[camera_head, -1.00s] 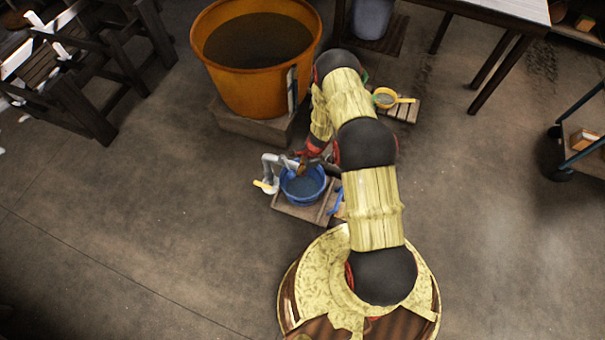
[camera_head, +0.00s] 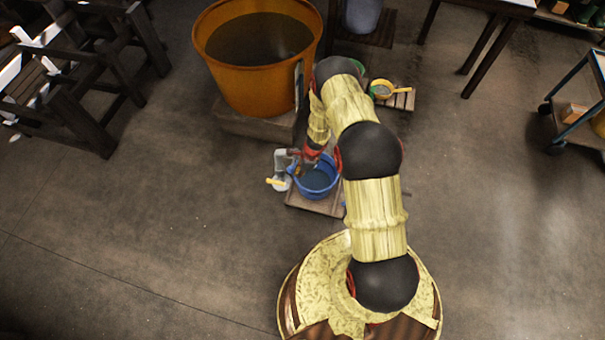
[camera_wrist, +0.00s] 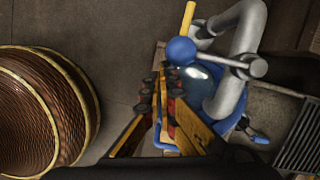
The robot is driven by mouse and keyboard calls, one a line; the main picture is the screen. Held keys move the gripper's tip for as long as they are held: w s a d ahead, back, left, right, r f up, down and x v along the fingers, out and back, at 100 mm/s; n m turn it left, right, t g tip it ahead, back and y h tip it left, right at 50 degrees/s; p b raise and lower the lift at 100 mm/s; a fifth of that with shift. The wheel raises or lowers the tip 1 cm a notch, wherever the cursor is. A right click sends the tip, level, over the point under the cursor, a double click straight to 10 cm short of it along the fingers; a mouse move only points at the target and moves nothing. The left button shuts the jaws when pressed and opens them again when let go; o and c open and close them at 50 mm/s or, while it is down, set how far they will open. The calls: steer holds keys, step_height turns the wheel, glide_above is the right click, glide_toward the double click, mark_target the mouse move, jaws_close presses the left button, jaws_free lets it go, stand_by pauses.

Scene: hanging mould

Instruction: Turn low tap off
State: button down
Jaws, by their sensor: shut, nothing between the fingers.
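A grey pipe tap (camera_head: 282,165) stands at the left rim of a blue basin (camera_head: 334,187). A yellow handle (camera_head: 275,182) sticks out low on its left side. In the wrist view the pipe (camera_wrist: 240,45) curves at upper right, with the yellow handle (camera_wrist: 188,18) and a blue ball (camera_wrist: 181,50) on a grey stem. My gripper (camera_wrist: 168,76) is shut and empty, its tips just below the blue ball in the picture; contact cannot be told. In the head view my gripper (camera_head: 303,166) is beside the tap, over the basin's left side, partly hidden by my wrist.
The basin stands on a wooden pallet (camera_head: 312,205). A large orange tub (camera_head: 240,88) stands behind it on a block. Floor to the left is clear.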

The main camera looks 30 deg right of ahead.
steer(key=shift+w+a, duration=0.1)
steer(key=shift+a, duration=0.25)
stand_by(0.4)
